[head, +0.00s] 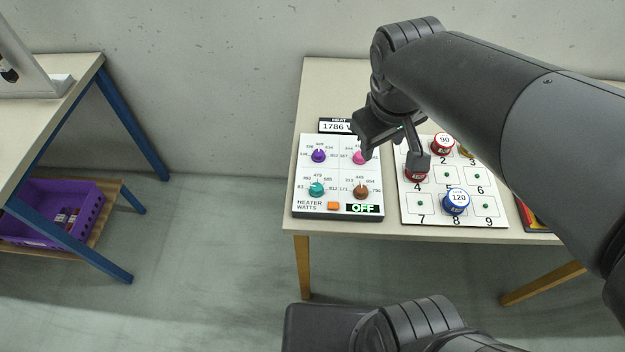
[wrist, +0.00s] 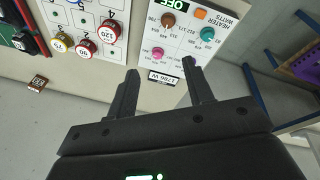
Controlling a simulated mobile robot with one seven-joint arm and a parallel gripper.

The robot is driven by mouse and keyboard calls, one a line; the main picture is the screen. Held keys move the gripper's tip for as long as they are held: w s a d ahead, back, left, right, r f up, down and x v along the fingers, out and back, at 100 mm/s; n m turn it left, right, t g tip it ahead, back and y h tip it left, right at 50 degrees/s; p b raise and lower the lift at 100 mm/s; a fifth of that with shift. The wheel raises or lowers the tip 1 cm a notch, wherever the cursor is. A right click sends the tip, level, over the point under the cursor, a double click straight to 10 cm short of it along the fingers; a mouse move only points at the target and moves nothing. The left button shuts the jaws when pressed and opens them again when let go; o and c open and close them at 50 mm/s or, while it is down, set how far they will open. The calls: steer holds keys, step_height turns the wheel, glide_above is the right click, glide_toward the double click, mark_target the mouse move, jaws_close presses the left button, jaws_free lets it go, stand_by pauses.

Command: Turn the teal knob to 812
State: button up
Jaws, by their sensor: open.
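The white heater panel (head: 340,143) lies on the table. Its teal knob (head: 316,188) sits at the lower left, with the number 812 printed to its right. The teal knob also shows in the wrist view (wrist: 208,33), beyond the right finger. Its exact pointer direction is too small to read. My gripper (head: 393,155) is open and empty, above the panel's right side and the gap to the numbered board. In the wrist view my gripper (wrist: 160,69) has its fingers spread near the pink knob (wrist: 158,52), apart from the teal knob.
The panel also has a purple knob (head: 318,156), a brown knob (head: 361,191), an orange button (head: 333,206) and an OFF sign (head: 362,208). A display (head: 336,126) reads 1786. A numbered board (head: 430,212) with several round weights stands to the right. Another table (head: 60,105) is at left.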

steer(key=w+a+f+n+g+h, duration=0.2)
steer(key=w+a+f+n, duration=0.3)
steer(key=a, duration=0.3)
steer(key=n+h, duration=0.2)
steer(key=n, duration=0.5)
glide_toward(316, 186)
steer(key=shift+g, duration=0.4)
steer(key=x, duration=0.7)
steer(key=shift+w+d+f, duration=0.15)
steer(key=shift+w+f, duration=0.15)
steer(key=shift+f, duration=0.05)
steer(key=shift+c, duration=0.6)
steer(key=c, duration=0.9)
steer(key=shift+o, duration=0.2)
